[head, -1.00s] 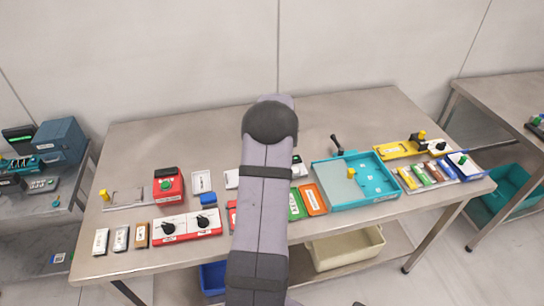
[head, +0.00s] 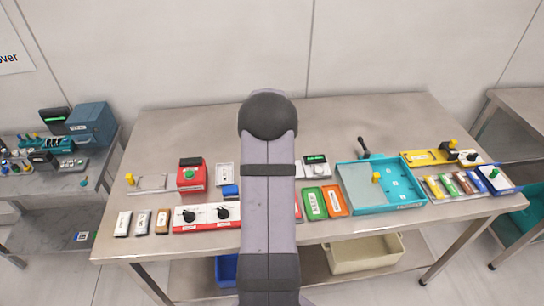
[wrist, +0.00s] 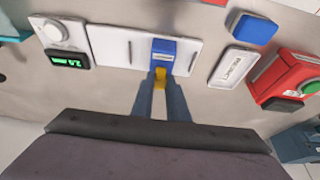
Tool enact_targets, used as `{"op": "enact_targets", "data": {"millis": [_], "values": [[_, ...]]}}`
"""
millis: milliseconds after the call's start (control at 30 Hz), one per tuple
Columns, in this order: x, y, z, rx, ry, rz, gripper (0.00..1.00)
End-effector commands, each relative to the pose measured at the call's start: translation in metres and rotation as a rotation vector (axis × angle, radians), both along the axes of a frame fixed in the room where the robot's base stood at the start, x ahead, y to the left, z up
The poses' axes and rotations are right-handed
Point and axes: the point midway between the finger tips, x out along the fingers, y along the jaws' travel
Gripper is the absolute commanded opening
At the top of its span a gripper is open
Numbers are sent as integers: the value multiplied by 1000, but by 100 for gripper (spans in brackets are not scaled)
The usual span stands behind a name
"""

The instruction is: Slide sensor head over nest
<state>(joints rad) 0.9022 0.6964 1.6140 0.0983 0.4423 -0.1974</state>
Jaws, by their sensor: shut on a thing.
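In the wrist view a blue block with a pale label, which looks like the sensor head (wrist: 164,50), sits on a long white slotted plate (wrist: 111,46). My gripper (wrist: 160,82) is shut on the yellow knob (wrist: 160,73) at the block's near side. The block lies between the plate's two dark slots. In the head view my own arm hides the gripper and the block; a bit of the white plate (head: 298,170) shows right of the arm. I cannot tell which part is the nest.
A white labelled tray (wrist: 234,68), a blue block (wrist: 254,28) and a red box with a green button (wrist: 290,80) stand to the right in the wrist view. A green-lit display (wrist: 66,60) is left. A teal tray (head: 380,185) stands right in the head view.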

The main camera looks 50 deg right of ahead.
Motion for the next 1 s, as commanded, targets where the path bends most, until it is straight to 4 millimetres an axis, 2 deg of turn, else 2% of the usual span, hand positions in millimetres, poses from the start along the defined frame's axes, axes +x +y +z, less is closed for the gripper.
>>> {"op": "enact_targets", "data": {"millis": [100,133,200,633,1000], "values": [[3,2,0,3,-3,2,0],[3,3,0,4,-4,1,21],[3,2,0,4,-4,1,33],[0,2,5,1,-3,1,33],[-10,13,42,-1,-5,0,33]]}}
